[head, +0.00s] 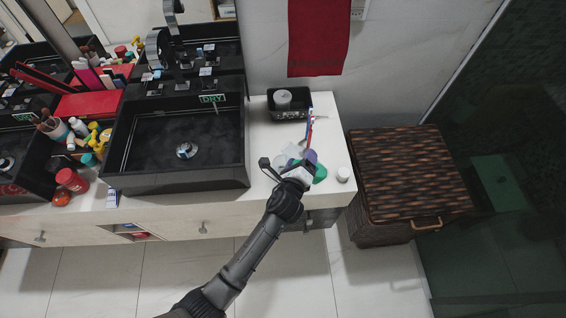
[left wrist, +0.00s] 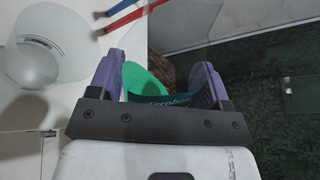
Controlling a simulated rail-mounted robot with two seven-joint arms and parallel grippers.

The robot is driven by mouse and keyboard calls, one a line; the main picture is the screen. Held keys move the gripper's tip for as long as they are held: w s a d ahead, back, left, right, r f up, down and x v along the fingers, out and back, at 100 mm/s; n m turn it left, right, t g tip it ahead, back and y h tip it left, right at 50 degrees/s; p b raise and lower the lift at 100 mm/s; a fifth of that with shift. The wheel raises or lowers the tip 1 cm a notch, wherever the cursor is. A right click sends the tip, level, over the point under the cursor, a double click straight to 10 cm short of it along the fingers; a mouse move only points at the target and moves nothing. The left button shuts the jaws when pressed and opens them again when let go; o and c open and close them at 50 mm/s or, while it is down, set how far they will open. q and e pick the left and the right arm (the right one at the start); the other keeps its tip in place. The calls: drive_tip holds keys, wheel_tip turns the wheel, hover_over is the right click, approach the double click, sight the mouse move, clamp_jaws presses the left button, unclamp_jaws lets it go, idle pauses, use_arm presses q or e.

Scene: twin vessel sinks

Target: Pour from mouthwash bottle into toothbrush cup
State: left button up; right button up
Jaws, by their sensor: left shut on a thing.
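My left gripper (head: 304,165) is over the right end of the white counter, with purple finger pads. In the left wrist view its fingers (left wrist: 158,85) are shut on the green mouthwash bottle (left wrist: 143,82), which has a dark lettered label. In the head view a green part of the bottle (head: 320,173) shows beside the fingers; the rest is hidden. The frosted, see-through toothbrush cup (left wrist: 45,50) is left of the gripper in the left wrist view and appears apart from the fingers. Red and blue toothbrushes (head: 310,124) show beyond the gripper. My right gripper is out of view.
A small white round item (head: 343,174) lies near the counter's right edge. A black tray (head: 289,114) stands by the wall. A black sink (head: 180,150) is to the left, and a wicker hamper (head: 408,175) is to the right.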

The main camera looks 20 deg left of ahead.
use_arm(q)
drive_tip(key=shift+n, duration=0.3)
idle(0.5)
drive_tip(key=shift+d+r, duration=0.1)
idle(0.6)
drive_tip(key=shift+r+n, duration=0.15)
drive_tip(key=shift+n, duration=0.35)
idle(0.7)
idle(0.5)
drive_tip(key=shift+d+h+b, duration=0.1)
drive_tip(key=shift+h+b, duration=0.2)
drive_tip(key=shift+h, duration=0.1)
drive_tip(key=shift+n, duration=0.3)
drive_tip(key=shift+b, duration=0.4)
idle(0.5)
drive_tip(key=shift+s+n, duration=0.1)
drive_tip(key=shift+n, duration=0.2)
drive_tip(key=shift+b, duration=0.3)
